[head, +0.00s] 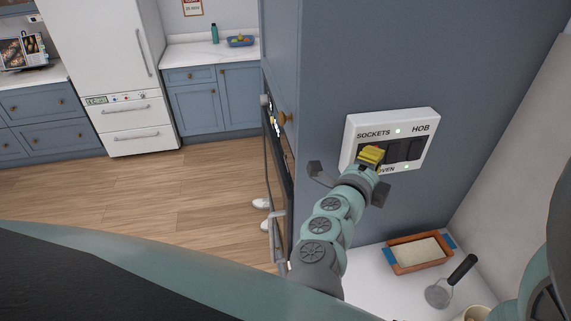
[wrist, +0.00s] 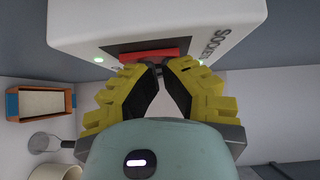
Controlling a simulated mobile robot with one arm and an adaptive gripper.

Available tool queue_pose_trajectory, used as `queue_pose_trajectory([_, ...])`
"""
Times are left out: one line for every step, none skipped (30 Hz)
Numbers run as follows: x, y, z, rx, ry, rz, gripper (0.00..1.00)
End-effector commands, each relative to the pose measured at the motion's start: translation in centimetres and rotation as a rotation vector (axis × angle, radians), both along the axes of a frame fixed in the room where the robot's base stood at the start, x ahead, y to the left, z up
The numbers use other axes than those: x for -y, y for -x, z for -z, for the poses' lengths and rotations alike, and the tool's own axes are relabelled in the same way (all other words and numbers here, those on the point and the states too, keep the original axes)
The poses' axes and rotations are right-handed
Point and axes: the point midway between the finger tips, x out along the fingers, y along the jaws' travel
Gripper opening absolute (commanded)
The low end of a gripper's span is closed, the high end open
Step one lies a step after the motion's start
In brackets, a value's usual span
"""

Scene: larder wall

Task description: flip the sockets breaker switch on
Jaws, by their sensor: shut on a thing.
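The white breaker panel (head: 433,122) is fixed to the blue-grey wall, lettered SOCKETS, HOB and OVEN, with dark switches in its face. My gripper (head: 373,154) has its yellow fingers at the left end of the panel, just under the SOCKETS lettering, and hides the switch there. In the wrist view the fingertips of my gripper (wrist: 161,70) are nearly together at the panel (wrist: 70,25), shut on the sockets switch. A red strip (wrist: 150,53) shows just beyond them. Two small green lights glow on the panel; the switch's exact tilt is hard to tell.
Below the panel, a white counter holds an orange-and-blue tray (head: 392,257) with a pale block, and a round metal utensil with a dark handle (head: 463,268). A cream container (head: 475,313) stands near the bottom edge. A tall cabinet with an oven front stands left of my arm.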

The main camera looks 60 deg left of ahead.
Motion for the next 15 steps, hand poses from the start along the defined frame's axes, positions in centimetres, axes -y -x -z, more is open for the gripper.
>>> queue_pose_trajectory([0.14,-0.27,-0.61,-0.012,0.017,0.008,0.0])
queue_pose_trajectory([0.07,-0.25,-0.48,-0.014,0.026,0.006,0.0])
queue_pose_trajectory([-0.02,-0.22,-0.33,-0.014,0.03,0.004,0.0])
queue_pose_trajectory([-0.06,-0.22,-0.27,-0.013,0.028,0.003,0.0])
queue_pose_trajectory([-0.09,-0.22,-0.31,-0.012,0.028,0.003,0.0])
queue_pose_trajectory([-0.11,-0.22,-0.41,-0.011,0.027,0.002,0.0])
queue_pose_trajectory([-0.13,-0.22,-0.48,-0.011,0.028,0.002,0.0])
queue_pose_trajectory([-0.14,-0.21,-0.53,-0.01,0.028,0.002,0.0])
queue_pose_trajectory([-0.16,-0.2,-0.58,-0.01,0.028,0.001,0.0])
queue_pose_trajectory([-0.17,-0.19,-0.6,-0.01,0.028,0.001,0.0])
queue_pose_trajectory([-0.18,-0.18,-0.62,-0.009,0.028,0.0,0.0])
queue_pose_trajectory([-0.2,-0.17,-0.62,-0.009,0.028,0.0,0.0])
queue_pose_trajectory([-0.2,-0.15,-0.63,-0.009,0.028,0.0,0.0])
queue_pose_trajectory([-0.21,-0.15,-0.64,-0.009,0.028,-0.001,0.0])
queue_pose_trajectory([-0.23,-0.14,-0.65,-0.009,0.028,-0.001,0.0])
